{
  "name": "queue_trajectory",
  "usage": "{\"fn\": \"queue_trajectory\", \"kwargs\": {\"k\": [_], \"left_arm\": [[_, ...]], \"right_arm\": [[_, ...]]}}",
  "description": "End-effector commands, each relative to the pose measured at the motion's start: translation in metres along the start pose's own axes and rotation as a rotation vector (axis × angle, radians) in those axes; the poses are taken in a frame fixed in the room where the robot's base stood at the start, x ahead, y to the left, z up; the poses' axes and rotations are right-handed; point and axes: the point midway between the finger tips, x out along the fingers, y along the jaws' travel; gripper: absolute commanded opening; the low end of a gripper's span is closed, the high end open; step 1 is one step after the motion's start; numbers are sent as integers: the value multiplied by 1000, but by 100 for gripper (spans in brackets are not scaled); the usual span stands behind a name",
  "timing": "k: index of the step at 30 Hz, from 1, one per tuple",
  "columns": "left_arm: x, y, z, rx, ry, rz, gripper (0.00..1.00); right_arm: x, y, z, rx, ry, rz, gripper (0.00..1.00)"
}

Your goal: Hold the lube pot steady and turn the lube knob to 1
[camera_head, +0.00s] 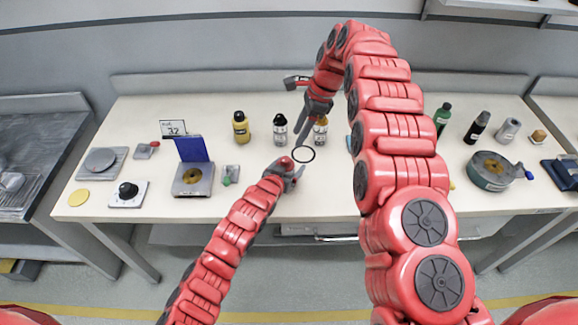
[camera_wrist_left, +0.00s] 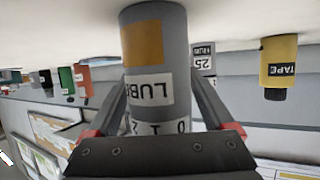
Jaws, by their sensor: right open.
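My left gripper (camera_head: 293,167) is low over the table, in front of the pot. Its fingers are apart, one at each side of the pot in the wrist view; I cannot tell whether they touch. My right gripper (camera_head: 308,121) is open and points down beside the pot's top, partly covering it. The knob's setting is hidden.
A dark-topped bottle (camera_head: 280,130) and a yellow TAPE bottle (camera_head: 240,127) stand to the left. A blue-lidded box (camera_head: 193,177) is further left. Several bottles and a round green device (camera_head: 490,171) are at the right.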

Motion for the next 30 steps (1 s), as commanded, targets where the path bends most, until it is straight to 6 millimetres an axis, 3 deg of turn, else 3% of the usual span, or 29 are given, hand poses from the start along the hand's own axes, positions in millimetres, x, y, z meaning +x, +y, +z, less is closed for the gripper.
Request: {"fn": "queue_trajectory", "kwargs": {"k": [2,13,16,23,30], "left_arm": [[0,0,0,0,0,0,69],[0,0,0,0,-1,0,3],[0,0,0,0,-1,-1,3],[0,0,1,0,-1,-1,3],[0,0,1,0,-1,-1,3]], "right_arm": [[0,0,0,0,0,0,50],[0,0,0,0,0,0,50],[1,0,1,-6,-1,0,67],[28,-2,23,-153,3,-6,67],[63,9,35,-465,136,-26,67]]}}
